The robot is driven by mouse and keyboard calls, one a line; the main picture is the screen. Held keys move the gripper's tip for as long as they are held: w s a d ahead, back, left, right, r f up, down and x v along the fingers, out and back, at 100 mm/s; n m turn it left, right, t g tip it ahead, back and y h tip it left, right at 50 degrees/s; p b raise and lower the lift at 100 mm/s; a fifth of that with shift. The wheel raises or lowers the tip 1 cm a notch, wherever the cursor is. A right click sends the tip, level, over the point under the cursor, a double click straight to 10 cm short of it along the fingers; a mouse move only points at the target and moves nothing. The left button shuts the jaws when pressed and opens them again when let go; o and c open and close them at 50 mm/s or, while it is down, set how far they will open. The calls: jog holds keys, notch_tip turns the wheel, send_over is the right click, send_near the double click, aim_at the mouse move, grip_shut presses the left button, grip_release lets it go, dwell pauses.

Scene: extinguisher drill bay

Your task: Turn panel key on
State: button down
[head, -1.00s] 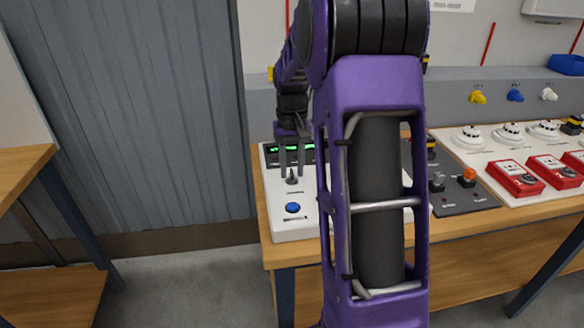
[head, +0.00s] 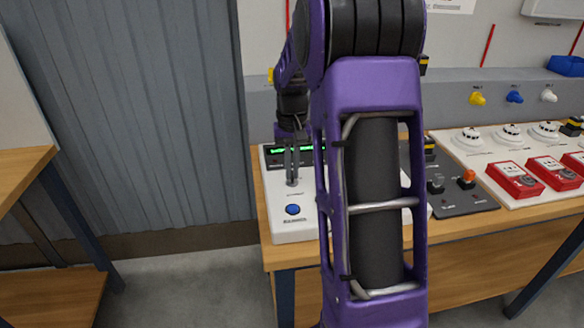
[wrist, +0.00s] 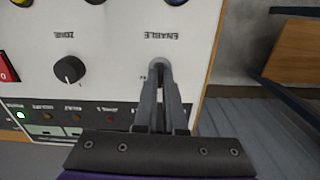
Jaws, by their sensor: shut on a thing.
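The white control panel (head: 275,228) stands on the wooden bench, left of my purple arm in the head view. My gripper (head: 291,181) is down at the panel key, below the green-lit display (head: 283,151). In the wrist view my gripper (wrist: 160,82) is shut on the panel key (wrist: 159,64), beside the upside-down label "ENABLE". Only a grey round part of the key shows at the fingertips; the fingers cover the rest. I cannot tell which way the key is turned.
A blue button (head: 292,210) sits in front of the key. A black knob (wrist: 69,70) labelled "ZONE" is beside it in the wrist view. A dark switch panel (head: 465,200) and red boxes (head: 515,180) lie to the right. My arm hides the panel's right part.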

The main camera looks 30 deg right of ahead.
jog(key=m+p, duration=0.2)
jog(key=m, duration=0.3)
jog(key=shift+r+m+p, duration=0.15)
jog(key=shift+m+p, duration=0.15)
jog(key=m+p, duration=0.2)
jog(key=m, duration=0.3)
jog(key=shift+m, duration=0.4)
jog(key=c, duration=1)
grip_release()
notch_tip(320, 180, up, 17)
jog(key=p, duration=0.2)
